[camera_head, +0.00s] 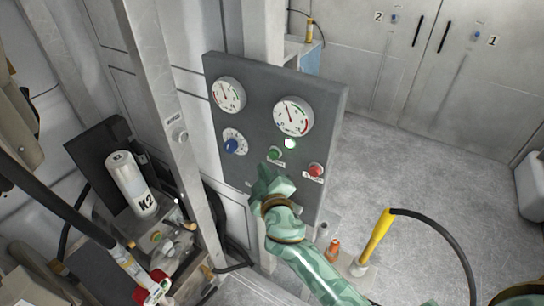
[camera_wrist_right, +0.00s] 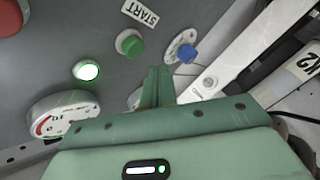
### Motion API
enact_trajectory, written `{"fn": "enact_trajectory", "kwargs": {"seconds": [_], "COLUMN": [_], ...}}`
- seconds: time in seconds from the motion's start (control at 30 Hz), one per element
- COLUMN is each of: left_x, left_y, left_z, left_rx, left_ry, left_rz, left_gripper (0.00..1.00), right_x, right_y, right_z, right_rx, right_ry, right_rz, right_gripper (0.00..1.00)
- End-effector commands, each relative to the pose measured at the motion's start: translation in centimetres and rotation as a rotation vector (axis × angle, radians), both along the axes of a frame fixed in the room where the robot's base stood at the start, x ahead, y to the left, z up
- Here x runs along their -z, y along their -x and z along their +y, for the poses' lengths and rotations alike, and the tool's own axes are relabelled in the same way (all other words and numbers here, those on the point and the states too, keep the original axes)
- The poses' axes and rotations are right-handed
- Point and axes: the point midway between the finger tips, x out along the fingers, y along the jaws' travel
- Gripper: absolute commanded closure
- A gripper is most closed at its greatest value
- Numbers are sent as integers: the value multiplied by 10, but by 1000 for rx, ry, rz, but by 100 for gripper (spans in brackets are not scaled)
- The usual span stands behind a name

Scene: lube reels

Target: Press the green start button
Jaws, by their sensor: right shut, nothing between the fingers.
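The green start button (camera_head: 274,153) is on the grey control panel (camera_head: 265,105), below the two gauges. In the right wrist view the green button (camera_wrist_right: 131,44) stands out from the panel beside its START label (camera_wrist_right: 140,13). My right gripper (camera_head: 268,180) is shut and empty, just below the button in the head view. In the wrist view its shut fingers (camera_wrist_right: 157,83) point at the panel, lower right of the button and apart from it in the picture. I cannot tell how far the tips are from the panel. My left gripper is not in view.
A lit green-white lamp (camera_head: 290,144), a red button (camera_head: 316,170) and a blue knob (camera_head: 233,145) sit near the green button. A metal post (camera_head: 180,135) and a K2 canister (camera_head: 132,184) stand to the left. A yellow-handled tool (camera_head: 376,238) stands at the right.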

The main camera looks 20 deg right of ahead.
Motion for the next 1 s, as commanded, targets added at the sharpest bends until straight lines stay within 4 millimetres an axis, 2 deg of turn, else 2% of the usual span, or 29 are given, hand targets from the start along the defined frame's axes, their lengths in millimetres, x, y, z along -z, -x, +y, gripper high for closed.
{"fn": "enact_trajectory", "kwargs": {"seconds": [0.33,1.0], "left_x": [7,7], "left_y": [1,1], "left_z": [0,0], "left_rx": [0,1], "left_ry": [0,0], "left_rz": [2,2], "left_gripper": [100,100], "right_x": [1,0], "right_y": [18,19], "right_z": [23,24], "right_rx": [1,1], "right_ry": [0,1], "right_rz": [1,-1], "right_gripper": [100,100]}}
